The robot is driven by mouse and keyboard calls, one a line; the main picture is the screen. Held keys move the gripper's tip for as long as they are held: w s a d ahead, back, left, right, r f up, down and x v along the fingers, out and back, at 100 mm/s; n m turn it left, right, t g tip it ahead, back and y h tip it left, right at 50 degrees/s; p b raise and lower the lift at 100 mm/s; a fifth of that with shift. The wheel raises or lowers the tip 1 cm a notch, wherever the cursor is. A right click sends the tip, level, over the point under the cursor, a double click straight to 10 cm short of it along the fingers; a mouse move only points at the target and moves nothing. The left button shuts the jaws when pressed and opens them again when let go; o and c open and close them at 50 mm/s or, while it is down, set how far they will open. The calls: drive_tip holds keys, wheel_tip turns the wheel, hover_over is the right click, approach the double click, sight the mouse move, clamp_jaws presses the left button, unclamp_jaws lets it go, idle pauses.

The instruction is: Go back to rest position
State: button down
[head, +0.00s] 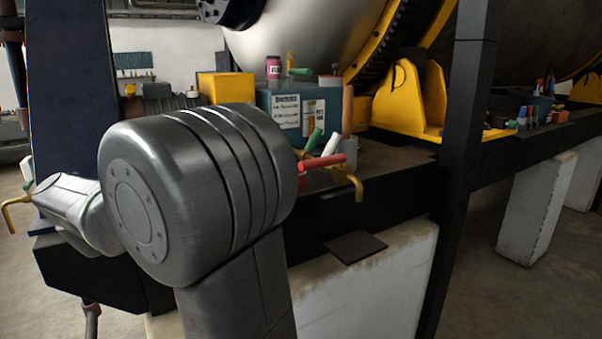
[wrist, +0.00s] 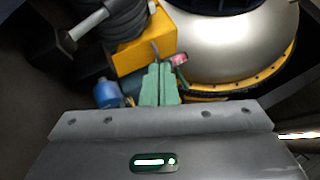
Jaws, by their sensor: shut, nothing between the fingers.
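My gripper (wrist: 160,68) shows in the wrist view as two green fingers pressed together, with nothing between them. They point toward a yellow block (wrist: 148,50) and a large silver drum (wrist: 232,48). In the head view my own grey arm fills the left and centre foreground, and I cannot make out the gripper there.
A cluttered dark bench (head: 385,165) holds a blue box (head: 283,108) with a white label, a yellow box (head: 220,87) and several coloured handles. A dark post (head: 465,130) stands right of centre. White concrete blocks (head: 535,205) are below. Open floor (head: 530,300) shows at lower right.

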drive_tip(key=shift+m+t+h, duration=0.4)
drive_tip(key=shift+m, duration=0.2)
drive_tip(key=b+v, duration=0.1)
drive_tip(key=v, duration=0.2)
drive_tip(key=b+v, duration=0.2)
drive_tip(key=v, duration=0.1)
drive_tip(key=f+b+v, duration=0.1)
drive_tip(key=v, duration=0.2)
drive_tip(key=shift+d+f+b, duration=0.1)
drive_tip(key=shift+d+b, duration=0.2)
drive_tip(key=shift+b, duration=0.05)
